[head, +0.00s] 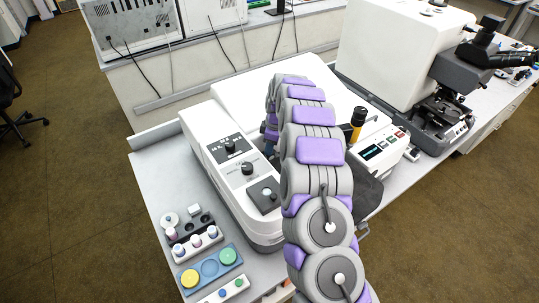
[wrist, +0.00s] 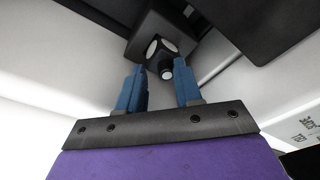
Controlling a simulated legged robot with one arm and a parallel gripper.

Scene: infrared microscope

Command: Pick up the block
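In the wrist view, my gripper (wrist: 157,76) has its two blue fingers apart, with nothing held between them. Just beyond the fingertips is a dark block (wrist: 158,33) with pale round faces and a short round stub. It hangs against a larger dark housing, and I cannot tell if it is loose or attached. Its far side is hidden. In the head view, my purple and grey arm reaches over the white instrument (head: 262,95), and my gripper is mostly hidden behind the arm. The dark block cannot be made out there.
The instrument's control panel (head: 246,168) is left of my arm. A black and yellow cylinder (head: 357,122) stands to its right. A blue tray (head: 211,268) and a rack of small bottles (head: 196,243) sit front left. A microscope (head: 440,105) stands at right.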

